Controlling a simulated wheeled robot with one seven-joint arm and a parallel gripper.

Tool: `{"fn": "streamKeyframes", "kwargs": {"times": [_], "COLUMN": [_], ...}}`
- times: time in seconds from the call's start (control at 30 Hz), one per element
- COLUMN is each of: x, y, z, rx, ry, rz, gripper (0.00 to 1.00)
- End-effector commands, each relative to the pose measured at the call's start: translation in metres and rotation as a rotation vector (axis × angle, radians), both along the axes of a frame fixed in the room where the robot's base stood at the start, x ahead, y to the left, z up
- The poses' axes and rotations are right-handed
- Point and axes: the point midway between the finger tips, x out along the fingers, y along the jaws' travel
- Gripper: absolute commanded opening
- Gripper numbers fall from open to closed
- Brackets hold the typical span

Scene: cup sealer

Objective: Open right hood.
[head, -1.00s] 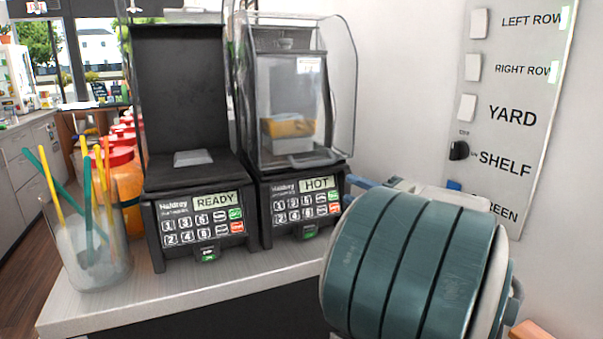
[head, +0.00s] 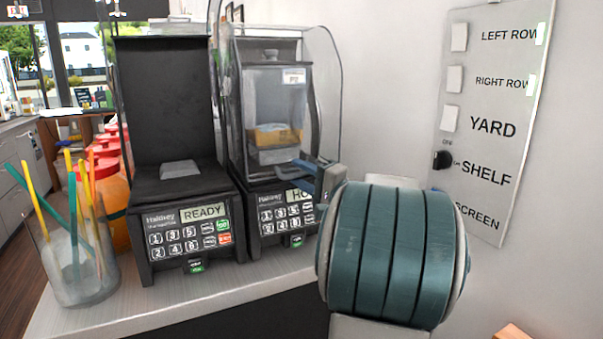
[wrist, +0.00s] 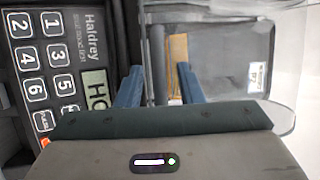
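The right machine (head: 283,199) has a clear hood (head: 320,75) that stands down over its chamber. Inside are a clear jug and a yellow-brown block (head: 275,137). My gripper (head: 312,170) is at the hood's lower front, just above the right end of the keypad, with my wrist covering part of the machine. In the wrist view my two blue fingers (wrist: 160,88) are apart.
The left machine (head: 185,215) reads "READY" and stands close beside the right one. A glass of coloured straws (head: 75,260) is at the counter's left end. A wall panel of labelled switches (head: 492,120) is on the right. The counter front (head: 180,305) is clear.

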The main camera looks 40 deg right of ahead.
Motion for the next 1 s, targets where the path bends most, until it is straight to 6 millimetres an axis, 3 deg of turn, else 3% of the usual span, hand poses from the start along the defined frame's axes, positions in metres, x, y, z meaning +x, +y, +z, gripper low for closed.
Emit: {"fn": "streamKeyframes", "kwargs": {"times": [0.27, 0.3, 0.4, 0.43, 0.77, 1.0], "x": [0.003, 0.002, 0.002, 0.002, -0.002, -0.021], "y": [0.001, 0.001, 0.001, 0.001, 0.001, 0.006], "z": [0.000, 0.000, 0.000, 0.001, 0.010, 0.037], "rx": [0.000, 0.000, -0.001, -0.001, -0.001, 0.015], "ry": [0.000, 0.000, 0.000, 0.000, 0.013, 0.094], "rz": [0.000, 0.000, 0.000, 0.000, -0.002, -0.004], "gripper": [0.34, 0.31, 0.03, 0.00, 0.00, 0.00]}}
